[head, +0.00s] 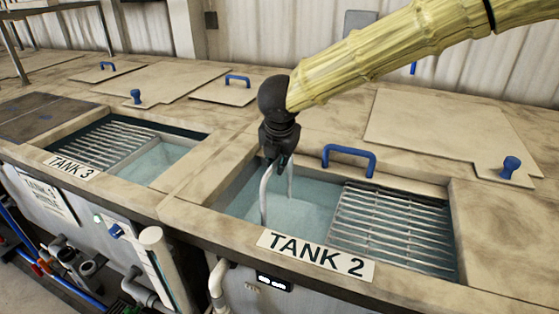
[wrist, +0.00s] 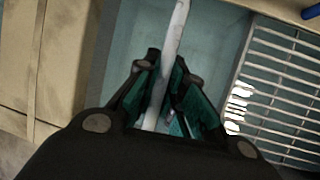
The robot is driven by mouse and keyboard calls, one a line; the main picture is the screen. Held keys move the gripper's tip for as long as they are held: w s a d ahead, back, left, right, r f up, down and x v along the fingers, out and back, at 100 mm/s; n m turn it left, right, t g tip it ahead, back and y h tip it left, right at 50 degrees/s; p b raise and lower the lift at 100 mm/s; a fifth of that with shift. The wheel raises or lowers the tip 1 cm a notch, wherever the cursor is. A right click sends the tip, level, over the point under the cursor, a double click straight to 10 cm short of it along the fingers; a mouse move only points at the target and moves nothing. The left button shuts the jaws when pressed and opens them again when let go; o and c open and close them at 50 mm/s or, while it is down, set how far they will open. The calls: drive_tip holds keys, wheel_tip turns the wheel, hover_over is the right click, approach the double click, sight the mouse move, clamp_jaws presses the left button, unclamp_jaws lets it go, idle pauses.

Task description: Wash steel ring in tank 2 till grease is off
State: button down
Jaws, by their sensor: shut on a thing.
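My gripper (head: 279,160) is shut on the steel ring (head: 264,198) and points down over the open left part of tank 2 (head: 400,284). The ring hangs upright below the fingers, and its two sides reach down to the pale blue liquid (head: 308,212). Its lower part seems to be in the liquid; I cannot tell how deep. In the wrist view the ring (wrist: 177,32) is a pale grey band running up between the green-padded fingers (wrist: 166,85). I see no clear grease on it, but its lower part and the gripped part are hidden.
A metal grating (head: 393,226) covers the right part of tank 2. A blue handle (head: 348,157) stands on the rim behind it. Tank 3 (head: 185,190), with its own grating (head: 100,143), is to the left. A flat lid (head: 455,130) with a blue knob (head: 510,166) lies behind right.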

idle(2.2)
drive_tip(key=shift+a+r+p, duration=0.1)
drive_tip(key=shift+r+p, duration=0.05)
drive_tip(key=shift+p, duration=0.15)
wheel_tip(320, 180, up, 22)
drive_tip(key=p, duration=1.6)
idle(0.3)
